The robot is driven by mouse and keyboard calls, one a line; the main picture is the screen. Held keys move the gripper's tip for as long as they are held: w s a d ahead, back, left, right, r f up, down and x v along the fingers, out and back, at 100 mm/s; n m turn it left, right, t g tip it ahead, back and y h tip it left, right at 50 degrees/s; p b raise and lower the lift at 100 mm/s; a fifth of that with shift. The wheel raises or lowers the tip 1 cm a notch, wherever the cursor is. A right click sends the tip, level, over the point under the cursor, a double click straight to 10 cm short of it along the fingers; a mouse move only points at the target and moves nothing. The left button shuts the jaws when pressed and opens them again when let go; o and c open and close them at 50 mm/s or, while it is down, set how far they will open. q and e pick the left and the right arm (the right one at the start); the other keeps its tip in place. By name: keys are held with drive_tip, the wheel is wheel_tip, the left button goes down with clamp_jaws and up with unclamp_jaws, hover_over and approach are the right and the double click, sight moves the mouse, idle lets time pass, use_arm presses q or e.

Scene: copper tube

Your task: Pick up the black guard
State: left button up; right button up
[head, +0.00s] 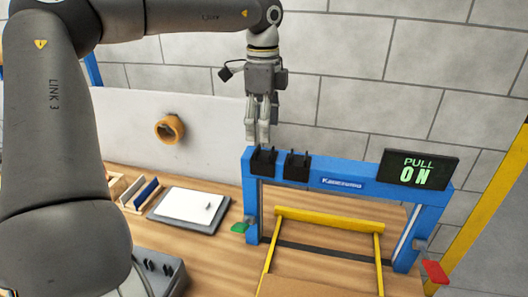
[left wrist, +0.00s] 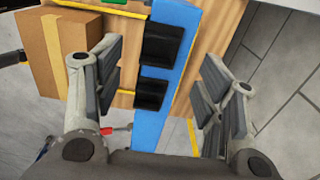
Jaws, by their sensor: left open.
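Two black box-shaped pieces sit side by side on the top beam of a blue frame (head: 336,181), near its left end; I cannot tell which is the guard. The left piece (head: 263,162) and the right piece (head: 297,166) show in the head view. Both also show in the left wrist view, as an upper black piece (left wrist: 162,45) and a lower black piece (left wrist: 150,95). My left gripper (head: 257,134) points down just above the left piece. In the left wrist view its fingers (left wrist: 160,82) are spread wide and empty, either side of the blue beam. My right gripper is out of view.
A yellow bar (head: 330,218) lies inside the frame. A cardboard box (left wrist: 65,55) shows at left in the wrist view.

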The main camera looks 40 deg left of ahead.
sight(264, 149)
use_arm(q)
drive_tip(key=shift+w+f+p, duration=0.1)
drive_tip(key=shift+f+p, duration=0.25)
drive_tip(key=shift+f, duration=0.25)
drive_tip(key=f+p, duration=0.2)
drive_tip(key=f, duration=0.2)
drive_tip(key=shift+d+p, duration=0.2)
drive_tip(key=shift+p, duration=0.1)
drive_tip(key=shift+f, duration=0.25)
drive_tip(key=shift+a+f, duration=0.1)
drive_tip(key=c, duration=1.1)
